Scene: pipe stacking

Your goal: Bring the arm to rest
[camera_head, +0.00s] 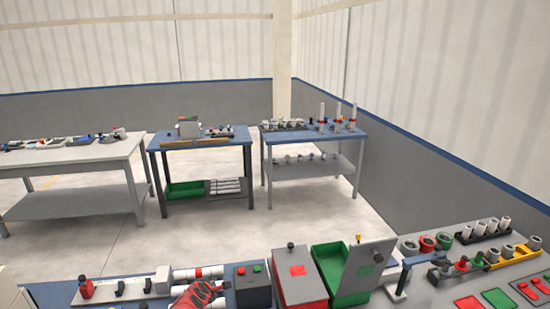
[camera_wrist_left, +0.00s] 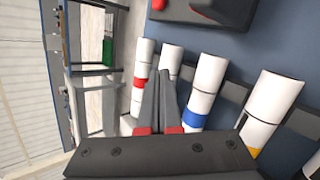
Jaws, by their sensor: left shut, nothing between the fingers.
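My left gripper (camera_head: 197,295) shows red at the bottom edge of the head view, over the near bench and in front of the white pipes. In the left wrist view its two dark fingers (camera_wrist_left: 163,90) are together with nothing between them. White pipe stacks lie side by side there: one with a red band (camera_wrist_left: 139,84), one with a blue band (camera_wrist_left: 195,119) and one with a yellow band (camera_wrist_left: 265,105). A red-banded pipe row (camera_head: 198,272) also shows in the head view. The gripper partly hides the pipes. My right gripper is not in view.
On the near bench, a dark box (camera_head: 253,287), a red bin (camera_head: 299,278) and a green bin (camera_head: 334,266) stand right of the gripper. Fixtures with short pipes (camera_head: 485,231) are farther right. Three tables stand behind, with open floor (camera_head: 230,238) between.

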